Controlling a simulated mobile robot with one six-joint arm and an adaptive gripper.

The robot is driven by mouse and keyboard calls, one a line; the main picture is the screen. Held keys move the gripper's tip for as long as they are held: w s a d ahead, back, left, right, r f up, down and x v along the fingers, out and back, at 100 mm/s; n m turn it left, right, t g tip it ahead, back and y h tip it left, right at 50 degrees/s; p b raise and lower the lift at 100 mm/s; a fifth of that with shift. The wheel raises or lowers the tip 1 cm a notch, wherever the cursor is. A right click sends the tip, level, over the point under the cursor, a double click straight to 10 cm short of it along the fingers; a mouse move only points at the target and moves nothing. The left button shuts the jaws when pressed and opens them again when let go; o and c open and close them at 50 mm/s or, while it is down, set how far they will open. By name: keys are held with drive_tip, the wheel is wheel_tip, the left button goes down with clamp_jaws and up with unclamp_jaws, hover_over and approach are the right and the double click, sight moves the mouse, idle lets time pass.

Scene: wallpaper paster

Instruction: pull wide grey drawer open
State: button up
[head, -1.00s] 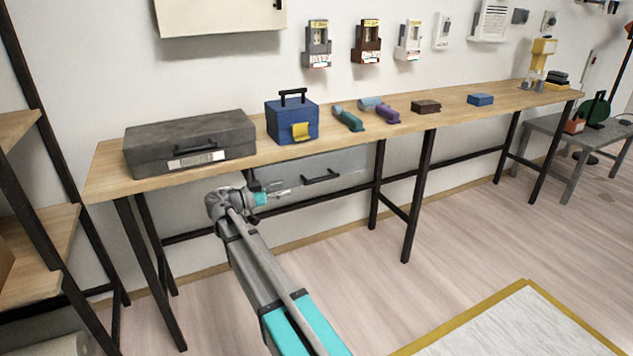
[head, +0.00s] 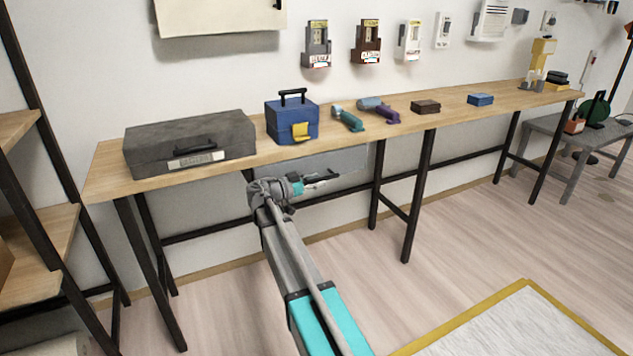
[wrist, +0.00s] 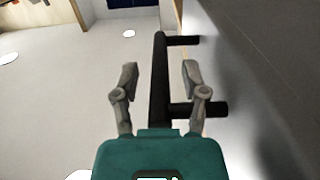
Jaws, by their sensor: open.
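The wide grey drawer (head: 345,163) hangs under the wooden workbench, below the blue box, and looks closed. Its front shows at the right of the wrist view (wrist: 265,70). My gripper (head: 322,183) is at the drawer front and partly hides the handle. In the wrist view the black bar handle (wrist: 160,75) runs between the two fingers of my gripper (wrist: 160,80), one finger on each side. The fingers are open, with gaps to the bar. Two short posts join the bar to the drawer front.
The workbench (head: 370,128) carries a grey case (head: 190,145), a blue box (head: 292,120) and several small tools. Its black legs (head: 418,195) stand right of the drawer. A shelf rack (head: 45,225) stands at left. The floor before the drawer is open.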

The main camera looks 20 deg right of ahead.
clamp_jaws()
idle(0.3)
drive_tip(key=shift+s, duration=0.1)
